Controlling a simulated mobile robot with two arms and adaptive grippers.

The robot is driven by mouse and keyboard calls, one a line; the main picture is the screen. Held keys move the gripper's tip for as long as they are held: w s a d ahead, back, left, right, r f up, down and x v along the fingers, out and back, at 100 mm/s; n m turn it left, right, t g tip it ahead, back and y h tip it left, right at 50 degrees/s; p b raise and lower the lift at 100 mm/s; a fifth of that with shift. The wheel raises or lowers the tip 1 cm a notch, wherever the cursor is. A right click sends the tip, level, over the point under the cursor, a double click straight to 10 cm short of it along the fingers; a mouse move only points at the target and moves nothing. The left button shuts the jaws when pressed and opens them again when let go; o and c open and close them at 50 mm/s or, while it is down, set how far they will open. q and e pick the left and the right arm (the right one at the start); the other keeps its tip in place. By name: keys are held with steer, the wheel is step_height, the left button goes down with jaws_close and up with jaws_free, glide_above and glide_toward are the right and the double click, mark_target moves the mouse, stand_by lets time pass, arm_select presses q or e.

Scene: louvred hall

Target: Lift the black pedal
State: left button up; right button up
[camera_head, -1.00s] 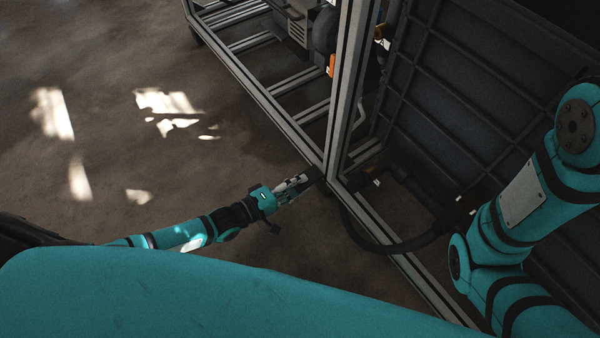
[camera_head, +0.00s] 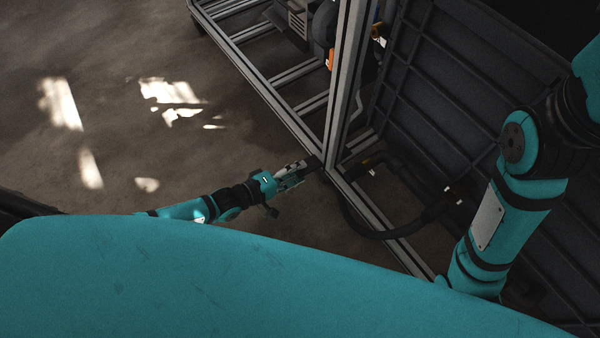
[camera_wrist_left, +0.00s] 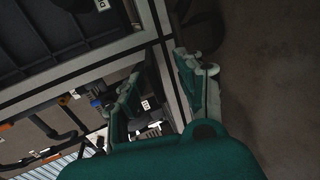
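My left gripper (camera_head: 300,170) reaches in from the left to the foot of the metal frame's upright post. A small dark piece (camera_head: 315,162), which may be the black pedal, sticks out at the fingertips; its shape is too small and dark to be sure. In the left wrist view my left gripper (camera_wrist_left: 163,92) has its two fingers apart, one on each side of a pale rail, with no clear grip on anything. A dark rounded part (camera_wrist_left: 205,32) lies just beyond the right finger. My right arm is at the right; its gripper is out of view.
The metal frame (camera_head: 265,115) runs from upper left to lower right. A black curved tube (camera_head: 375,234) loops by the post. A dark ribbed panel (camera_head: 450,110) stands at the right. The floor (camera_head: 110,140) at the left is clear, with sunlit patches.

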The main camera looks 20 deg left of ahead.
arm_select(q)
steer(key=s+a, duration=0.3)
steer(key=s, duration=0.1)
steer(key=shift+s+a+f+p, duration=0.25)
steer(key=shift+s+a+p, duration=0.1)
steer(key=shift+p, duration=0.05)
steer(key=shift+s, duration=0.1)
